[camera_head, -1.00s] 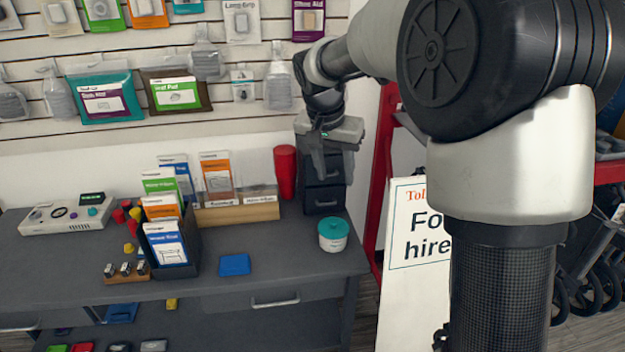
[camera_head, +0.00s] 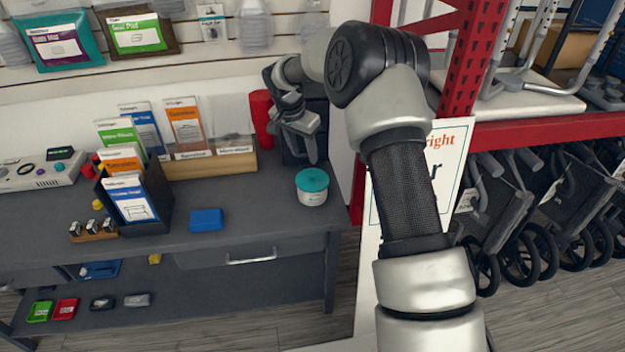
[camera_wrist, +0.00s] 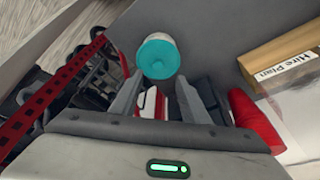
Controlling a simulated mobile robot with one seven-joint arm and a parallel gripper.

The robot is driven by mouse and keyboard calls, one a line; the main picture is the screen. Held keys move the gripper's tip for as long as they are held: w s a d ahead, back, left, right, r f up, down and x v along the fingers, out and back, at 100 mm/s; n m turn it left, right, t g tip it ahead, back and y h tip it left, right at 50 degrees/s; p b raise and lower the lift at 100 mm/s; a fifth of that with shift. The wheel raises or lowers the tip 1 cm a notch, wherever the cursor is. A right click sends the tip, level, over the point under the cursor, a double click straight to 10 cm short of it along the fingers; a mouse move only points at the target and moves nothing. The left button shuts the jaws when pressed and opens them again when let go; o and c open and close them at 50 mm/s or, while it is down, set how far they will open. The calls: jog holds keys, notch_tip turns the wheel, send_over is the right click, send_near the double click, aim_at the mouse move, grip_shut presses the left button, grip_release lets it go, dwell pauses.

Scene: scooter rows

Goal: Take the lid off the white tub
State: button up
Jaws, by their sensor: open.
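The white tub (camera_head: 312,196) stands upright on the grey counter near its right end. Its teal lid (camera_head: 312,179) sits on top of it. In the wrist view the teal lid (camera_wrist: 158,57) shows beyond the fingertips, with a sliver of the white tub (camera_wrist: 158,36) at its far edge. My gripper (camera_head: 313,150) is above and behind the tub, apart from it. In the wrist view my gripper (camera_wrist: 155,85) is open, with its two fingers spread and nothing held between them.
A red cup-like object (camera_head: 262,118) stands left of my gripper. A dark drawer unit is behind it, partly hidden. A blue flat item (camera_head: 206,220) and a dark leaflet holder (camera_head: 150,208) are to the left. A sign (camera_head: 450,165) and red rack post (camera_head: 465,60) are to the right.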

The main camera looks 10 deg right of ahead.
send_over(313, 173)
jog(key=s+a, duration=0.2)
jog(key=f, duration=0.4)
jog(key=shift+w+a+f, duration=0.15)
jog(key=shift+w+f, duration=0.1)
jog(key=shift+d+x, duration=0.2)
jog(key=shift+x, duration=1.1)
jog(key=shift+d+x, duration=0.2)
jog(key=shift+x, duration=1.15)
jog(key=shift+r, duration=0.15)
grip_shut()
